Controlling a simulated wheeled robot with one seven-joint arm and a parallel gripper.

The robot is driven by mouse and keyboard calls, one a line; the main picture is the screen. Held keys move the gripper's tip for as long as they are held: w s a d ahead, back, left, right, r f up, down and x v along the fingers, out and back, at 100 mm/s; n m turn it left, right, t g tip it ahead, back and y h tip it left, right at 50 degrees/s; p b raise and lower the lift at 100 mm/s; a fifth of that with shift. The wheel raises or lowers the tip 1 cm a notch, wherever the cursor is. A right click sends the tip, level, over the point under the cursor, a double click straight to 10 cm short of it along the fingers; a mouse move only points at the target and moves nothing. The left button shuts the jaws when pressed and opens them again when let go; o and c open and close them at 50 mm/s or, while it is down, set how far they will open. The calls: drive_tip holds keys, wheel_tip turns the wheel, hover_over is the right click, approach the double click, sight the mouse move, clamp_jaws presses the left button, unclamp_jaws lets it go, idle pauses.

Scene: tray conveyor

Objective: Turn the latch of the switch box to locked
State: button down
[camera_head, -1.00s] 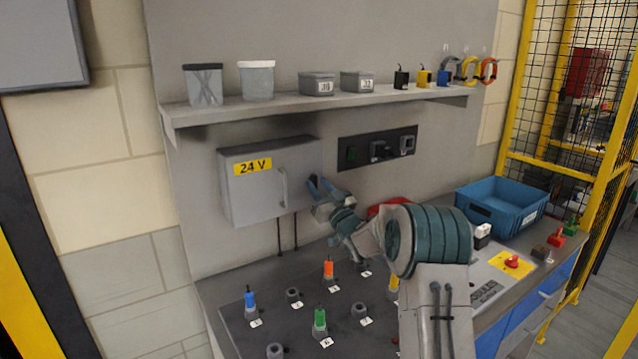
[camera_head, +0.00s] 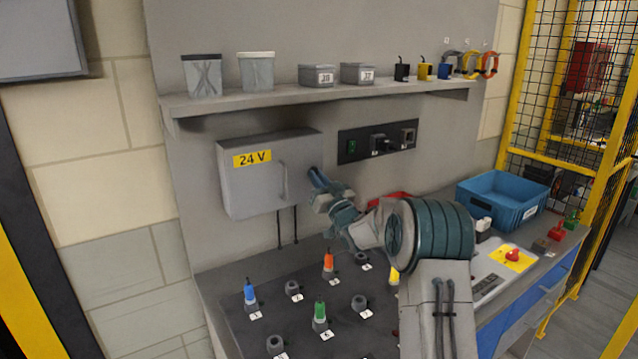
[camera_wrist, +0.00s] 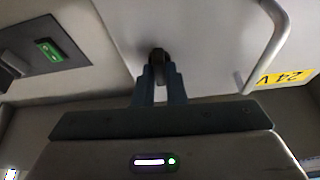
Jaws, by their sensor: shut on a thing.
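The switch box (camera_head: 255,190) is a grey cabinet on the wall panel with a yellow 24 V label and a bar handle (camera_head: 283,180). Its door looks shut. My gripper (camera_head: 314,174) is at the right edge of the box front. In the wrist view the two fingers (camera_wrist: 161,75) are closed on the small dark latch (camera_wrist: 159,56) on the door. The fingers hide much of the latch, so I cannot tell its exact angle. In the head view my gripper covers the latch.
A shelf (camera_head: 330,93) with jars and small boxes runs above the switch box. A black socket strip (camera_head: 378,142) is to its right. Below, a dark board (camera_head: 300,325) holds coloured pegs. A blue crate (camera_head: 503,196) stands at the right.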

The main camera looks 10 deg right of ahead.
drive_tip(key=shift+s+a+r+m+g+h+b, duration=0.1)
drive_tip(key=shift+m+g+h+b, duration=0.4)
drive_tip(key=shift+m+h+b, duration=2)
drive_tip(key=shift+w+a+r+m+g+h+b, duration=0.1)
drive_tip(key=shift+m+g+b, duration=0.8)
drive_tip(key=shift+m, duration=3.55)
drive_tip(key=shift+s+r+m+g+h+b, duration=0.1)
drive_tip(key=shift+m+h+b, duration=1.1)
drive_tip(key=shift+m+b, duration=1.65)
drive_tip(key=shift+m+p, duration=0.65)
drive_tip(key=shift+m, duration=0.15)
drive_tip(key=c, duration=1.5)
unclamp_jaws()
drive_tip(key=shift+s, duration=0.1)
drive_tip(key=s+b, duration=0.5)
drive_tip(key=s, duration=0.8)
drive_tip(key=shift+s, duration=0.3)
